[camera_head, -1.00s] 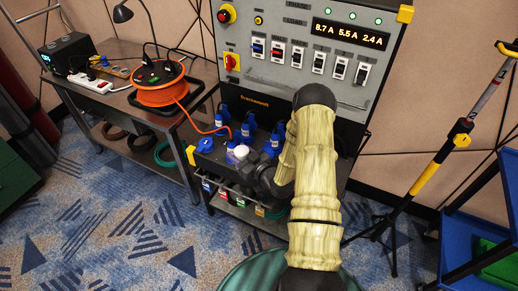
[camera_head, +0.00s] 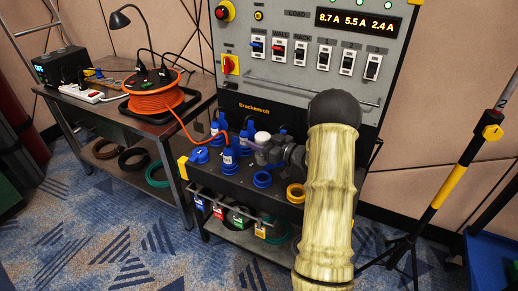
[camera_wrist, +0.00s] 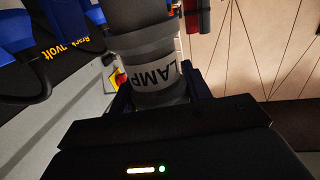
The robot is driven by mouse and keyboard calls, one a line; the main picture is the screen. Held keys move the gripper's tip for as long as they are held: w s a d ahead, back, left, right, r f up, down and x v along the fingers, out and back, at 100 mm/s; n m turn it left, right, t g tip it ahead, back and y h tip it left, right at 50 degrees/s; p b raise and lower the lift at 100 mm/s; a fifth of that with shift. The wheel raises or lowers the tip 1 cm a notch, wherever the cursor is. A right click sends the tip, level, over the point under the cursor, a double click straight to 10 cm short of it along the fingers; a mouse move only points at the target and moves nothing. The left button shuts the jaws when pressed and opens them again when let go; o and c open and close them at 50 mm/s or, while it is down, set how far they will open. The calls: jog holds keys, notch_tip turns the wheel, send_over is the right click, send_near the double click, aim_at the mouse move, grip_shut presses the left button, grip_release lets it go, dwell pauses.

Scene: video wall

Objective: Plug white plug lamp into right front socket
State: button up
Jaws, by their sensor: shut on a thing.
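My gripper (camera_head: 272,152) is shut on the lamp plug (camera_wrist: 160,72), a pale grey-white cylinder lettered "LAMP" between my fingers in the wrist view. In the head view its white end (camera_head: 262,137) shows at the left of my gripper, above the socket deck. The plug appears apart from both rings. Its far end is hidden in both views.
Several blue plugs (camera_head: 229,152) stand behind and left of my gripper. The upright switch panel (camera_head: 300,80) rises behind the deck. An orange cable reel (camera_head: 155,98) sits on the left table, its cable running to the deck. A yellow-black stand (camera_head: 440,185) is at right.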

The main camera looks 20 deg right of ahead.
aim_at(260, 160)
dwell(0.3)
jog(key=shift+f+b, duration=2.2)
jog(key=shift+f, duration=0.85)
jog(key=shift+s+r, duration=0.1)
jog(key=shift+s, duration=0.05)
jog(key=shift+f+b, duration=0.4)
jog(key=shift+f, duration=0.8)
jog(key=o, duration=1.1)
jog(key=shift+s, duration=0.1)
jog(key=shift+o, duration=0.2)
jog(key=shift+d, duration=0.1)
